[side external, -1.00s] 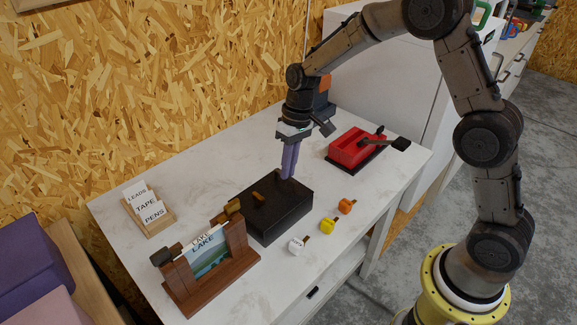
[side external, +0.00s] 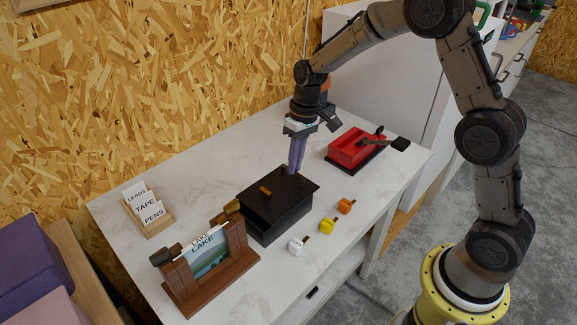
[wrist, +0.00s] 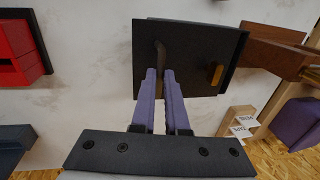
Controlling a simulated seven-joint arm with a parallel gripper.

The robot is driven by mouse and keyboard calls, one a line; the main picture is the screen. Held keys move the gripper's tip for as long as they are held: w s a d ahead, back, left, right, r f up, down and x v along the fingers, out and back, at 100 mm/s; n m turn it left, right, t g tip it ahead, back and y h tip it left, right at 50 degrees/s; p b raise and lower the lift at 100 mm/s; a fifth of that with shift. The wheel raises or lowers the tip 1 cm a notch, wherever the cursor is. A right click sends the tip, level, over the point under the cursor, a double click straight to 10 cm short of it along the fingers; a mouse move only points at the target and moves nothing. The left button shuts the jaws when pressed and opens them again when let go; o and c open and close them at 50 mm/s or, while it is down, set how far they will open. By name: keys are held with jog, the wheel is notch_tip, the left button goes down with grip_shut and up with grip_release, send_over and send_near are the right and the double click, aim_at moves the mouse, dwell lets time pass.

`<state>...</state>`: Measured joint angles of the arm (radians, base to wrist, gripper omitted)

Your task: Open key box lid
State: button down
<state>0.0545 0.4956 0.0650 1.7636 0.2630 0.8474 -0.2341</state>
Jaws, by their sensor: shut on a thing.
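The black key box (side external: 275,222) stands on the white bench top. Its flat black lid (side external: 288,190) sits slightly raised, its edge overhanging the box walls; it also shows in the wrist view (wrist: 190,40). A small brass-coloured piece (side external: 265,190) is on the lid's top. My gripper (side external: 293,172) points down at the lid's far right part, its purple fingers close together. In the wrist view, the fingertips (wrist: 160,72) are shut around a narrow upright part of the lid. The fingers hide most of that grip, and the box inside is not visible.
A red box (side external: 352,148) stands right of the key box. White, yellow (side external: 328,225) and orange key tags lie in front. A wooden picture frame (side external: 210,265) is close at the left, a labelled card holder (side external: 150,212) further back.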

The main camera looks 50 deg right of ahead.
jog(key=d, duration=1)
jog(key=shift+r, duration=0.1)
jog(key=c, duration=0.9)
grip_release()
jog(key=shift+a, duration=0.1)
jog(key=d+r, duration=0.1)
jog(key=r, duration=0.8)
jog(key=d+r, duration=0.1)
jog(key=r, duration=0.3)
jog(key=shift+d+r, duration=0.25)
jog(key=shift+d, duration=0.1)
